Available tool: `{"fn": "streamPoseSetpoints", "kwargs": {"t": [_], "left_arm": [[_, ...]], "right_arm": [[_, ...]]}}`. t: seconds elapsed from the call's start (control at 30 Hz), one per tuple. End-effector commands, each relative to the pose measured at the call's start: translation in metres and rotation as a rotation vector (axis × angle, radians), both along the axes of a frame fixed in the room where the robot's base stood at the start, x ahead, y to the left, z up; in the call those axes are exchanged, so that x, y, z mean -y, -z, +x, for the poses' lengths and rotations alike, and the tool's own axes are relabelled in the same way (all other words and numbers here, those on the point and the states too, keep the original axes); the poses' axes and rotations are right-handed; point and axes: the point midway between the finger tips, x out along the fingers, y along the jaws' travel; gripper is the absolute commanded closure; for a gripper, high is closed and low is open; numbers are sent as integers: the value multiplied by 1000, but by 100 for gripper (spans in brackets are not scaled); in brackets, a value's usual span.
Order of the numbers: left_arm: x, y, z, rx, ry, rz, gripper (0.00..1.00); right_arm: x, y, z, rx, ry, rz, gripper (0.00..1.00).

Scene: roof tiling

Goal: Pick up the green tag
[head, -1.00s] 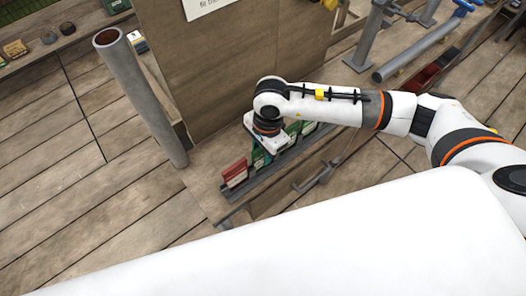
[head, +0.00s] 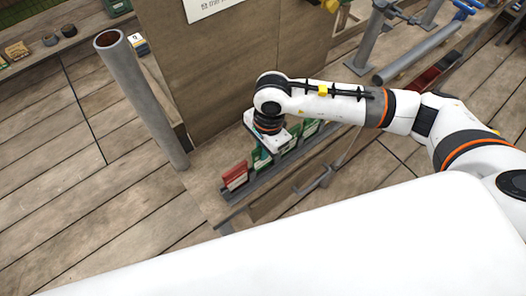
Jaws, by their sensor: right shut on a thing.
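Several green tags stand in a row in a dark rack on a wooden bench. One green tag (head: 261,158) shows just below my right gripper (head: 266,150). The gripper points down over the rack and is shut on this tag. The fingertips are mostly hidden behind the gripper body and wrist. More green tags (head: 309,129) stand to the right of the gripper, partly covered by my right arm. My left gripper is not in view.
A red tag (head: 235,176) stands at the left end of the dark rack (head: 240,193). A wooden board with a white sign (head: 208,7) rises behind the rack.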

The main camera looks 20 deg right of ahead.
Motion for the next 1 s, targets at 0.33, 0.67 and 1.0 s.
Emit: {"fn": "streamPoseSetpoints", "kwargs": {"t": [0.33,0.67,1.0], "left_arm": [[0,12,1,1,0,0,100],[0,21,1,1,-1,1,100],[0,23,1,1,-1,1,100]], "right_arm": [[0,-67,2,8,-1,1,100],[0,-136,1,8,-1,0,100],[0,-162,0,3,0,-1,100]]}}
